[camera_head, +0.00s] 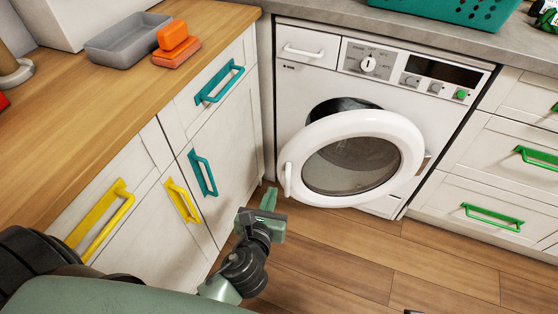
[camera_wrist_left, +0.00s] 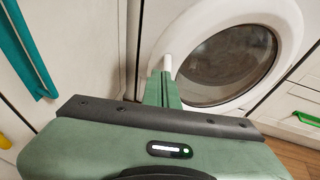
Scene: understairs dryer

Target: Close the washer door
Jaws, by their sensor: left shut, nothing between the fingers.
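The white washer (camera_head: 400,100) stands under the grey counter. Its round door (camera_head: 407,137) has a white ring and dark glass and stands partly open, with the dark drum opening (camera_head: 340,107) showing behind its upper left edge. A white handle (camera_head: 287,179) sits on the door's left rim. My left gripper (camera_head: 269,197) is shut and empty, low and just in front of the handle side of the door. In the left wrist view the shut fingers (camera_wrist_left: 162,88) point at the door's handle (camera_wrist_left: 167,64); I cannot tell whether they touch.
White cabinets with teal (camera_head: 203,172) and yellow (camera_head: 181,200) handles stand close on the left. Drawers with green handles (camera_head: 493,216) stand to the right. The wooden floor (camera_head: 340,255) before the washer is clear.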

